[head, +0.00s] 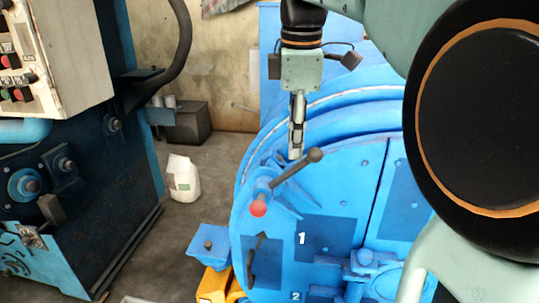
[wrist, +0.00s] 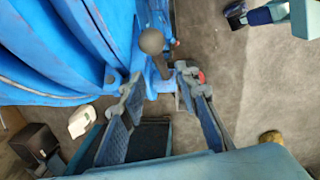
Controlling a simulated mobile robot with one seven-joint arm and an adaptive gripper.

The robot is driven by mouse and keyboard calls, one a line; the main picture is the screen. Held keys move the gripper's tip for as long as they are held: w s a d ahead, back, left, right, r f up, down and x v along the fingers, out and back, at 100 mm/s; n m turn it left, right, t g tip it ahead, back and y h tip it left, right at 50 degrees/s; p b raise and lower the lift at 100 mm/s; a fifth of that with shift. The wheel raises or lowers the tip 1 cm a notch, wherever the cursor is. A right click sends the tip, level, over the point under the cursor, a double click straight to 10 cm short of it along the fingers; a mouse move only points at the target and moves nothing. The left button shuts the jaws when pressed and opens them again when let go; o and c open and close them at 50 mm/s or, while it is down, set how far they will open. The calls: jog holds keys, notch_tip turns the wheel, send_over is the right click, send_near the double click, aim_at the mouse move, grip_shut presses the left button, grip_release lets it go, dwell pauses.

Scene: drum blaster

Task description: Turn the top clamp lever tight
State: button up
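The top clamp lever (head: 285,176) is on the upper left of the blue machine's round door. Its dark arm slants up and right to a grey ball knob (head: 314,155), and a red ball (head: 258,208) is at its lower left end. My gripper (head: 296,154) points down just left of the grey knob. In the wrist view my gripper (wrist: 160,82) is open, with its two fingers apart and nothing gripped. The grey knob (wrist: 151,41) appears just beyond and between the fingertips. The red ball (wrist: 201,76) shows partly behind the right finger. Contact cannot be told.
The blue door (head: 325,185) carries plates marked 1 and 2. A dark handle (head: 255,250) sits below the lever. A control box (head: 50,60) and dark blue machine (head: 90,170) stand at left. A white container (head: 183,178) stands on the open floor between.

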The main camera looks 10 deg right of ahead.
aim_at(293, 171)
jog(key=f, duration=0.5)
jog(key=w+f, duration=0.1)
jog(key=f, duration=0.2)
jog(key=shift+d+f, duration=0.1)
jog(key=shift+f, duration=0.05)
grip_shut()
